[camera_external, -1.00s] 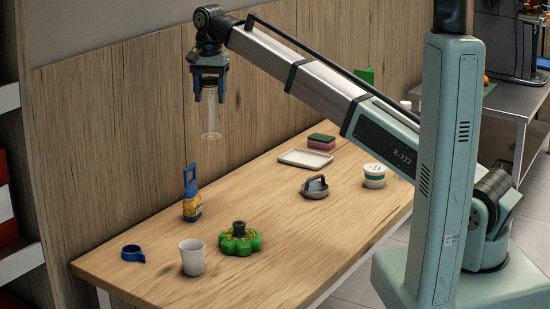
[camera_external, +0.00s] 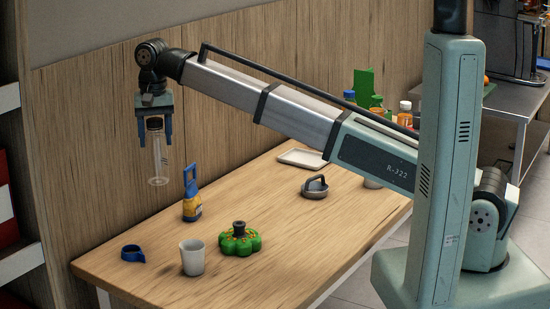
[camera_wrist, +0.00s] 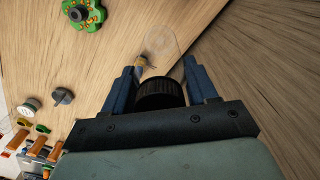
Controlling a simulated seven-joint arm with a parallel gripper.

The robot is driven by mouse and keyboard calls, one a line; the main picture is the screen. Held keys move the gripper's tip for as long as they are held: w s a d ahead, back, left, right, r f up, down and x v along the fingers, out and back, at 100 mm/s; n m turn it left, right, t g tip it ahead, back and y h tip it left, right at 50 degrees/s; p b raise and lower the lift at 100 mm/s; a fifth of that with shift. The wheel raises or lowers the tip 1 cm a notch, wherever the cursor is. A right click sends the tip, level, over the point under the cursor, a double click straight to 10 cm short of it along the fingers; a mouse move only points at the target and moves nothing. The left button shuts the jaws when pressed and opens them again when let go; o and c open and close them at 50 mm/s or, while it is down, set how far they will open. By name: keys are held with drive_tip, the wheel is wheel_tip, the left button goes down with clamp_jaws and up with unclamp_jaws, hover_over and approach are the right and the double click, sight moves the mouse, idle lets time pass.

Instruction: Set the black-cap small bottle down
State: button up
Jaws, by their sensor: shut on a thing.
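The black-cap small bottle (camera_external: 159,160) is clear and hangs upright below my gripper (camera_external: 155,130). My gripper is shut on it near its top, with the blue fingers on either side. In the wrist view its black cap (camera_wrist: 160,93) sits between the fingers of my gripper (camera_wrist: 163,85), and its clear body (camera_wrist: 165,50) reaches beyond them. In the external view the bottle is in the air near the wooden wall, above and left of the table's (camera_external: 290,215) back edge. It touches nothing else that I can see.
On the table stand a blue-handled yellow bottle (camera_external: 192,200), a blue ring (camera_external: 132,254), a white cup (camera_external: 192,258), a green flower-shaped piece (camera_external: 240,240), a grey handled lid (camera_external: 315,187) and a pale tray (camera_external: 302,158). Bare table lies between the green piece and the lid.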

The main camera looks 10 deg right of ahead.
sight(157, 151)
wheel_tip(157, 151, down, 16)
drive_tip(key=shift+f, duration=0.15)
idle(0.7)
drive_tip(key=shift+f, duration=0.1)
drive_tip(key=o, duration=1.3)
wheel_tip(157, 151, up, 12)
drive_tip(key=shift+r, duration=0.15)
